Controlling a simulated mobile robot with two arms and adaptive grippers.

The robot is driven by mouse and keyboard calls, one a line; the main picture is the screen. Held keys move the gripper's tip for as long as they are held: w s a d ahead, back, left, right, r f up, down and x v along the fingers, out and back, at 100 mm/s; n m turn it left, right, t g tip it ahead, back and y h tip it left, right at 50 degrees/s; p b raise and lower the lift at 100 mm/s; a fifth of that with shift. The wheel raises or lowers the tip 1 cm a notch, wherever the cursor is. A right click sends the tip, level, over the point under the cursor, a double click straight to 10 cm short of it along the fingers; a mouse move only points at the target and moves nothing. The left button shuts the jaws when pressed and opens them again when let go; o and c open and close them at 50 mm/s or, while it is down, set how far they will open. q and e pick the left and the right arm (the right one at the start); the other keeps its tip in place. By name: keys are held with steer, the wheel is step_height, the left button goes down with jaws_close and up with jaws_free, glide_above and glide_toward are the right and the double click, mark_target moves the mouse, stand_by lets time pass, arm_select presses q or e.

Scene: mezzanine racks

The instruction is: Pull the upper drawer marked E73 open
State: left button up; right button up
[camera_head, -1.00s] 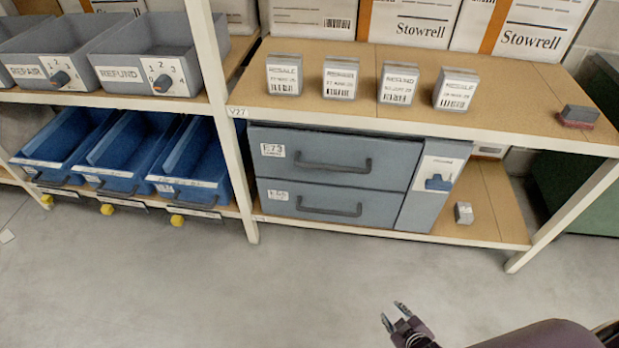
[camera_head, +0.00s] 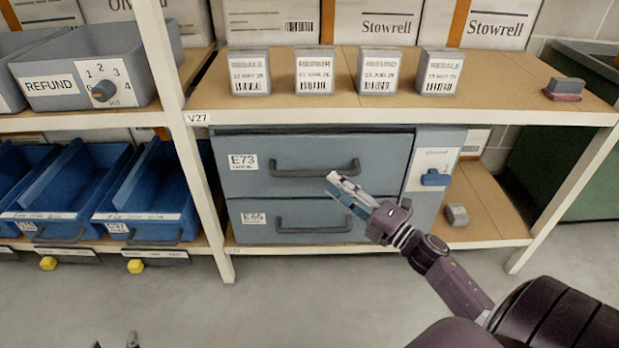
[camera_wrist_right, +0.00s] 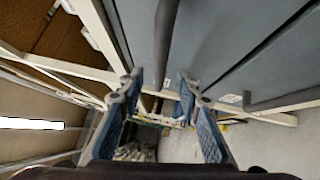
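The grey-blue upper drawer (camera_head: 300,149) with the E73 label (camera_head: 243,161) is shut in the cabinet under the V27 shelf. Its dark bar handle (camera_head: 315,171) runs across its front. My right gripper (camera_head: 345,190) is in front of the drawer at the handle's right end. In the right wrist view, the open fingers (camera_wrist_right: 159,85) stand apart and a dark handle bar (camera_wrist_right: 165,45) shows in the gap between them, with no visible grip on it. My left gripper (camera_head: 115,343) shows only as two separated fingertips at the bottom left edge.
A similar lower drawer (camera_head: 370,212) with its own handle sits just below. Right of the drawers is a panel with a blue part (camera_head: 435,178). A small grey block (camera_head: 457,215) lies on the lower shelf. Blue bins (camera_head: 150,195) are left of the shelf post.

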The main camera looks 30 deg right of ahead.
mark_target(323, 176)
steer(key=x, duration=0.5)
steer(key=shift+w+b, duration=0.15)
steer(key=shift+b, duration=0.25)
steer(key=shift+x, duration=0.75)
arm_select(q)
steer(key=r+t, duration=0.1)
steer(key=w+d+r, duration=0.1)
steer(key=r, duration=0.1)
steer(key=w+r+t, duration=0.1)
steer(key=shift+w+d+r+t+h, duration=0.2)
steer(key=shift+r+t+h, duration=0.1)
steer(key=shift+r+h, duration=0.1)
arm_select(e)
steer(key=shift+d, duration=0.1)
steer(key=shift+c, duration=0.4)
jaws_close()
